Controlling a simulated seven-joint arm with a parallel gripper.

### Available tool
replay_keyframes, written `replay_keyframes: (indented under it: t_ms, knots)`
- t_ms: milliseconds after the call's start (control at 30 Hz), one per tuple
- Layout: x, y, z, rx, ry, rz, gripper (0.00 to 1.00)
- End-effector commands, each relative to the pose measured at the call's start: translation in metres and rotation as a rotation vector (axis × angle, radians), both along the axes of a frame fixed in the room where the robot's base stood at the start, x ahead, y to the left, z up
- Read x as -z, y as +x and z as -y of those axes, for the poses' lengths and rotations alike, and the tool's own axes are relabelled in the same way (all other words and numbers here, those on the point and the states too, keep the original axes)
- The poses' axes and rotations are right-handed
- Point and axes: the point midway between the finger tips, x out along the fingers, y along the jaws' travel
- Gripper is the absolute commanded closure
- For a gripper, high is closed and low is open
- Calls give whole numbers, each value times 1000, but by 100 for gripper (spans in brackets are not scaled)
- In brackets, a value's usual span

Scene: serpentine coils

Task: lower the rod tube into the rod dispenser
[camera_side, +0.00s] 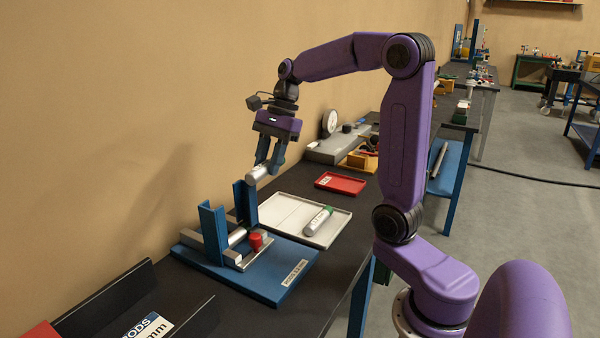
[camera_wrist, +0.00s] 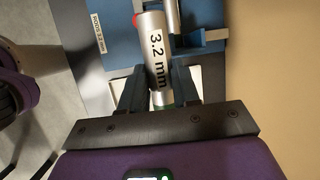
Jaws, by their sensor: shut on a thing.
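The rod tube (camera_side: 258,173) is a silver cylinder in my gripper (camera_side: 268,160), whose two fingers are shut on it. The wrist view shows part of the dispenser (camera_wrist: 113,60) below.
A white tray (camera_side: 340,228) beside the dispenser holds another silver tube (camera_side: 318,221) with a green end. A red tray (camera_side: 341,182) lies behind it. A black-walled holder (camera_side: 100,295) marked "RODS" stands at lower left. The wall is close behind the bench.

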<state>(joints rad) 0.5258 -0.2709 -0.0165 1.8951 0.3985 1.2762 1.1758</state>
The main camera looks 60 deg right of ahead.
Motion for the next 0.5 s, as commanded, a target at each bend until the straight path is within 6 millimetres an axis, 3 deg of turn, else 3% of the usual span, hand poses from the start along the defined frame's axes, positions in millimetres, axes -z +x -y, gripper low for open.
replay_keyframes:
  t_ms: [33, 200, 333, 500]
  knots:
    - [-10, 11, -16, -7, 0, 23, 100]
    - [-36, 33, -55, -6, 13, 71, 100]
    - [-48, 41, -73, -6, 24, 93, 100]
    - [-50, 43, -81, -4, 29, 100, 100]
